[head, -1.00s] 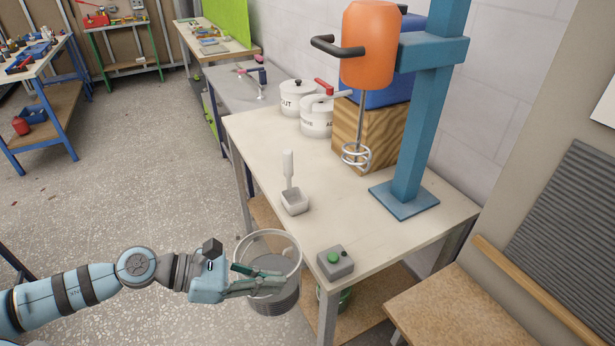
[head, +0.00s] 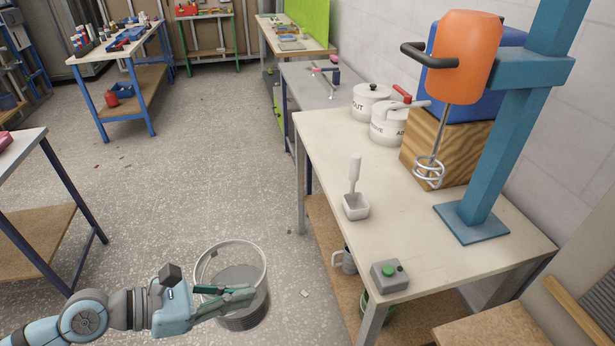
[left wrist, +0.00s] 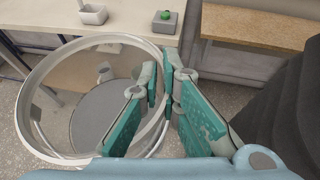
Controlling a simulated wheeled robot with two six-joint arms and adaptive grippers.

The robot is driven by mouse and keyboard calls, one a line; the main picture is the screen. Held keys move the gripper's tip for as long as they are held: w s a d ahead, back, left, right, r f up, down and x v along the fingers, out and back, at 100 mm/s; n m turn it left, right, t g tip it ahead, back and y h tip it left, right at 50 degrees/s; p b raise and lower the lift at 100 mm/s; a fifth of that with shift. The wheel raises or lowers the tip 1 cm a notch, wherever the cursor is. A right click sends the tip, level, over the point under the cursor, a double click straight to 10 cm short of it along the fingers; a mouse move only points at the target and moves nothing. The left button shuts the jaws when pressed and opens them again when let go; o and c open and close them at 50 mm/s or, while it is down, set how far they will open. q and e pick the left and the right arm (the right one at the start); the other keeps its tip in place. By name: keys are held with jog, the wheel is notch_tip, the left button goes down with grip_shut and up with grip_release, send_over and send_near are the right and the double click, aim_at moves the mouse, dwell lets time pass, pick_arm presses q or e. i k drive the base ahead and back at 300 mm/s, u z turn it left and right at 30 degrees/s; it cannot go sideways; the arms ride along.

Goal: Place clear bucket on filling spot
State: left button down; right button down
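The clear bucket (head: 235,255) has see-through walls, a pale rim and grey in its lower part. It is near the bottom of the head view, over the floor to the left of the light worktable. It fills the left of the left wrist view (left wrist: 40,110). My left gripper (head: 252,293) is shut on the bucket's wall at the rim. In the left wrist view the green finger pads (left wrist: 158,95) lie either side of that wall. I cannot make out a marked filling spot. My right gripper is not in view.
The worktable (head: 330,160) carries an orange mixer (head: 465,55) on a blue stand (head: 470,222), a white scoop tub (head: 355,206), white pots (head: 390,128) and a grey box with a green button (head: 390,278). A table edge (head: 30,195) stands at left. Open floor lies between.

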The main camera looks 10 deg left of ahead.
aim_at(373, 179)
jog(key=u, duration=1.05)
jog(key=i, duration=2.75)
jog(key=z, duration=3.65)
jog(key=i, duration=0.5)
jog(key=z, duration=0.05)
